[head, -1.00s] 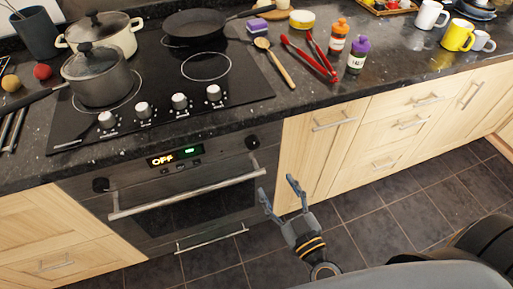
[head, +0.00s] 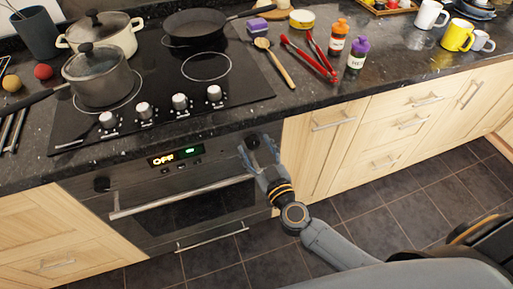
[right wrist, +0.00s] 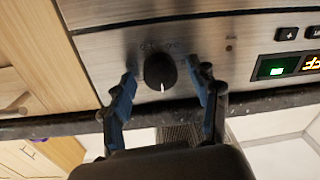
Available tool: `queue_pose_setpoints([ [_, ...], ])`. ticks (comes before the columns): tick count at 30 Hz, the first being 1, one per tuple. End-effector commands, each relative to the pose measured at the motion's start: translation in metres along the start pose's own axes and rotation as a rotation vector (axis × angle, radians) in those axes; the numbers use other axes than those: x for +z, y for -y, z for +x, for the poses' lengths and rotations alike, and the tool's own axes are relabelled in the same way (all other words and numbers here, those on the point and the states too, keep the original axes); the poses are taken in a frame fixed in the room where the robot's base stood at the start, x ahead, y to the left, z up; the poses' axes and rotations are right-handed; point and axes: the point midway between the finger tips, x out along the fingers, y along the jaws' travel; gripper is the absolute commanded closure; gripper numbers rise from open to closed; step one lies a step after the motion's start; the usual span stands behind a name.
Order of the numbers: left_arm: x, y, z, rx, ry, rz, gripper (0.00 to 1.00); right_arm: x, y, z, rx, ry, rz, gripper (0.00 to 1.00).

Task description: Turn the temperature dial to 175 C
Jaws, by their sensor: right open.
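The black round dial (head: 252,142) sits at the right end of the oven's control panel. In the right wrist view the dial (right wrist: 160,71) shows a white mark pointing down in that upside-down picture; the print around it is too small to read. My right gripper (head: 257,143) is at this dial, its fingers open on either side. In the right wrist view the blue fingertips (right wrist: 167,82) stand apart from the dial, with a gap on both sides. A second black dial (head: 101,184) is at the panel's left end. The display (head: 175,156) reads OFF with small green digits beside it. My left gripper is out of view.
The oven handle (head: 185,196) runs just below the panel. Above, the counter edge juts out, with hob knobs (head: 180,102) behind it. A grey pot (head: 98,75), a cream pot (head: 112,34) and a pan (head: 195,24) stand on the hob.

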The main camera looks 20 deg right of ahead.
Motion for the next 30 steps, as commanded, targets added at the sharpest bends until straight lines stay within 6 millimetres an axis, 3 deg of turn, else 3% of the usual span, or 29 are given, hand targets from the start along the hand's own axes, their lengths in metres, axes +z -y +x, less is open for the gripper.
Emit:
queue_pose_setpoints([
  [6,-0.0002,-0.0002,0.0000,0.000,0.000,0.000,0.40,0.0001,0.0000,0.0003,0.000,0.000,0.000,0.39],
  [15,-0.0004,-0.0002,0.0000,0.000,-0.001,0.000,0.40,0.0001,0.0000,0.0001,0.000,0.000,0.000,0.94],
  [30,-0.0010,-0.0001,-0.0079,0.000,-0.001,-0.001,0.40,-0.0009,0.0002,-0.0001,0.002,-0.008,0.144,0.94],
])
